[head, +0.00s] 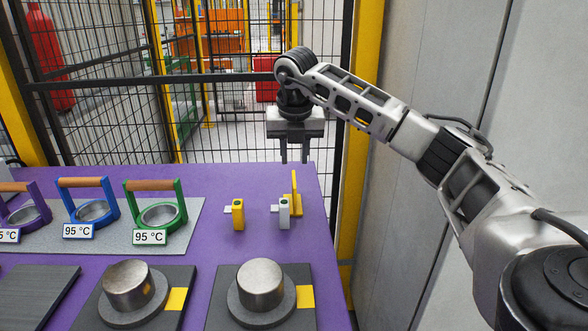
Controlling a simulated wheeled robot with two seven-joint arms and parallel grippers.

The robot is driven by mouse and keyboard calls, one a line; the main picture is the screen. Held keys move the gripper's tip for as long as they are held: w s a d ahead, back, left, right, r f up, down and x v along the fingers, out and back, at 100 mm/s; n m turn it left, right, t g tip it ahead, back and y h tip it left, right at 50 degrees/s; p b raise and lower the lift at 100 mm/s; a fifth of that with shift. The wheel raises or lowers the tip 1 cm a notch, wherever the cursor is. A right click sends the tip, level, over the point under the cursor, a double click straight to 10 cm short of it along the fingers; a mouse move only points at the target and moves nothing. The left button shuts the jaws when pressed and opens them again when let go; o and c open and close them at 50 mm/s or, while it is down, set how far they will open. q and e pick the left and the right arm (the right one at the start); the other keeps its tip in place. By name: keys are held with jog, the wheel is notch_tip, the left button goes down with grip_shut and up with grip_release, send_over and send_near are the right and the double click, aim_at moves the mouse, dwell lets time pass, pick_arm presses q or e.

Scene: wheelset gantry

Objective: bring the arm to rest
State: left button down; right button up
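My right gripper (294,152) hangs pointing down near the back right corner of the purple table (225,180). Its two fingers are apart with nothing between them. My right arm (400,130) reaches in from the right side, along the grey wall. My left gripper is not in this view.
A yellow block (238,214) and a white block (284,212) stand below the gripper, beside an upright yellow piece (295,193). Handled rings, one green (181,221) and one blue (118,212), stand left. Metal cylinders (261,284) sit in front. Black mesh fencing (110,110) stands behind.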

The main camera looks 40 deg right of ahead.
jog(key=shift+v, duration=1.05)
